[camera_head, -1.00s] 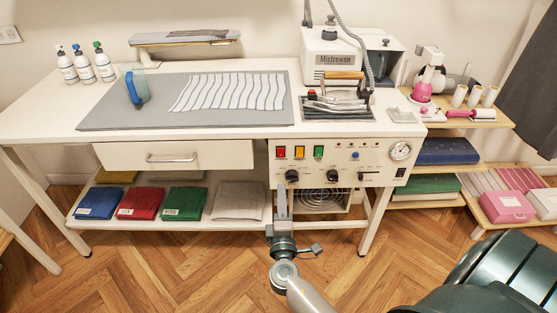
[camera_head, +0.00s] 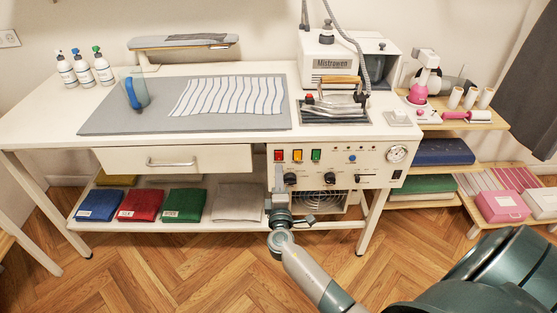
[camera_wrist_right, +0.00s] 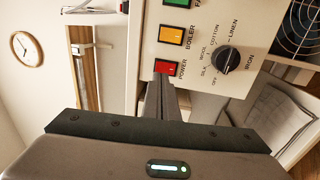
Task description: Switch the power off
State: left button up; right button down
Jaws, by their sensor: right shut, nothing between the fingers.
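The red power switch (camera_head: 278,155) is at the left of the white control panel (camera_head: 345,157) under the ironing table. In the right wrist view the same red switch (camera_wrist_right: 168,67) carries the label POWER and looks bright red. My right gripper (camera_head: 278,168) is shut and empty, just below the switch in the head view. In the right wrist view its fingertips (camera_wrist_right: 160,80) reach the lower edge of the switch. I cannot tell whether they touch it. My left gripper is not in view.
A yellow boiler switch (camera_head: 297,155) and a green switch (camera_head: 315,155) sit close beside the red one. A black iron dial (camera_wrist_right: 228,59) is near. A drawer (camera_head: 175,160) lies left of the panel, and folded cloths (camera_head: 182,205) lie on the shelf below.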

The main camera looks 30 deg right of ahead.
aim_at(278, 154)
jog(key=p+x, duration=0.1)
jog(key=x, duration=0.2)
jog(key=shift+w+d+r, duration=0.1)
jog(key=shift+w+d, duration=0.15)
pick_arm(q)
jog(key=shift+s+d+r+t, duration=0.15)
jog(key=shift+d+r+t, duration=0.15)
pick_arm(e)
jog(key=shift+w+d, duration=0.25)
jog(key=shift+w, duration=0.2)
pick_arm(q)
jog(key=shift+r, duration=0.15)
